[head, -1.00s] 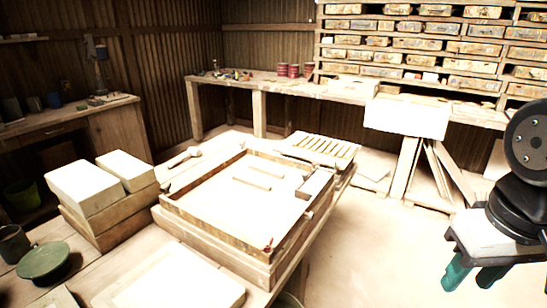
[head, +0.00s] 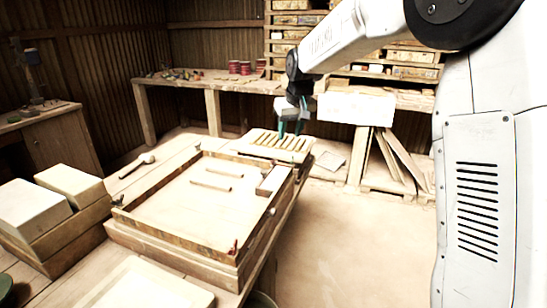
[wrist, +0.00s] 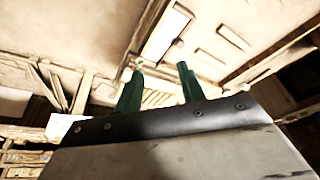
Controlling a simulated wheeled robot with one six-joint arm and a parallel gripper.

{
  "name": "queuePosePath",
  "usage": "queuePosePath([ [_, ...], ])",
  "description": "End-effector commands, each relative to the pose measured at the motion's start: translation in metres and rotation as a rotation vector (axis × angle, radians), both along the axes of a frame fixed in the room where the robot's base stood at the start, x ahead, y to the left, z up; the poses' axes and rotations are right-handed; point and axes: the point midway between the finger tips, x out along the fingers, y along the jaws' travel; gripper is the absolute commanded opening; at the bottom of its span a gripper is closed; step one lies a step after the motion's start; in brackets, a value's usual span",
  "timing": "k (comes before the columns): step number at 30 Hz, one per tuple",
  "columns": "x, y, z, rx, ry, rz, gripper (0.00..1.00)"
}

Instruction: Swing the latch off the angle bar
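A wooden frame (head: 180,243) with a pale flat bed stands on the bench, and brown bars line its edges. A small red-tipped latch (head: 234,247) sits at its near right corner. Other small fittings show at the left corner (head: 118,201) and on the right side (head: 272,211); I cannot tell which one the task means. The bar along the near edge (head: 170,228) may be the angle bar. My gripper (head: 290,125) is open and empty, its teal fingers apart above the slatted rack beyond the frame. In the wrist view the fingers (wrist: 160,72) have nothing between them.
A slatted rack (head: 278,146) adjoins the far end of the frame. Two thin sticks (head: 211,186) lie on the bed, and a block (head: 271,181) sits at its right. Pale slabs (head: 70,184) are stacked at left. Open floor (head: 345,235) lies right of the bench.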

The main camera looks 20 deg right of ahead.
Motion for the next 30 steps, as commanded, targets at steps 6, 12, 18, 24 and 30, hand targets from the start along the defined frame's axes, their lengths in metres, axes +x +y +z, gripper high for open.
queuePosePath([
  [6,0.092,0.005,-0.065,0.001,-0.041,0.022,0.39],
  [12,0.126,0.007,-0.094,0.001,-0.064,0.031,0.39],
  [18,0.137,0.008,-0.115,0.000,-0.066,0.033,0.39],
  [24,0.149,0.009,-0.146,0.000,-0.066,0.033,0.39],
  [30,0.157,0.011,-0.165,-0.001,-0.067,0.032,0.39],
])
